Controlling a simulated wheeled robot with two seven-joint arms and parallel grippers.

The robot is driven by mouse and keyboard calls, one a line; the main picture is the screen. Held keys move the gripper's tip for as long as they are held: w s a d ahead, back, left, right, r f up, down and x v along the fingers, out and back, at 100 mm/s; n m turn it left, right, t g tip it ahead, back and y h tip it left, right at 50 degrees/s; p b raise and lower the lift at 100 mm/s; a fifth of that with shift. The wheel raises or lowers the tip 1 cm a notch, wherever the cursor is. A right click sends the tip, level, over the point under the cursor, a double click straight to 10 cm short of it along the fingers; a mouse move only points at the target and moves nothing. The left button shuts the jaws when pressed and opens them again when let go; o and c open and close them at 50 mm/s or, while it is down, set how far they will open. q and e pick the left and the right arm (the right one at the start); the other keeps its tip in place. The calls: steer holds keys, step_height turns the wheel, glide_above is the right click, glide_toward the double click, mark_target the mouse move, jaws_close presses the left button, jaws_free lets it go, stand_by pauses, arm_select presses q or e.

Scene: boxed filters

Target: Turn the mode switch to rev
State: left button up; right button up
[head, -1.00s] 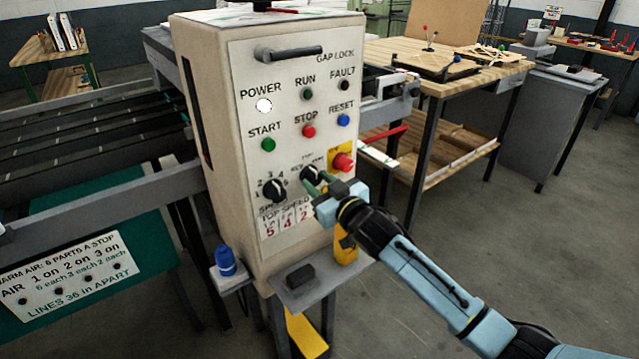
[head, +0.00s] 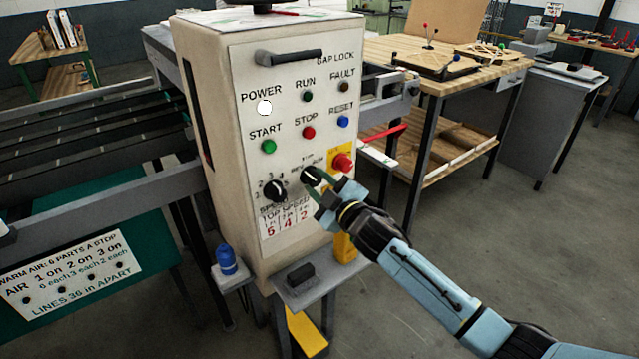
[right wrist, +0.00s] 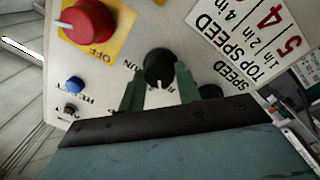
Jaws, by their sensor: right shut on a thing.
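The mode switch (head: 311,176) is a black round knob with a white pointer line on the beige control box, right of the speed knob (head: 274,190). My right gripper (head: 319,190) is at it from the lower right. In the right wrist view, the green fingers (right wrist: 160,90) stand on both sides of the mode switch (right wrist: 160,66), shut on it. Its white line points down in that view, toward a label of which only an R shows clearly. The RUN label lies left of the knob there. My left gripper is in neither view.
The red emergency stop (head: 343,162) on its yellow plate is close to the right of the mode switch. START (head: 268,146), STOP (head: 308,132) and RESET (head: 342,121) buttons sit above. A small grey shelf (head: 318,286) juts out below the panel.

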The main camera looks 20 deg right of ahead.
steer(key=shift+n, duration=0.6)
steer(key=o, duration=1)
steer(key=v, duration=1.3)
steer(key=shift+s+d+p, duration=0.15)
steer(key=shift+s+p, duration=0.05)
steer(key=shift+p, duration=0.1)
steer(key=shift+f, duration=0.15)
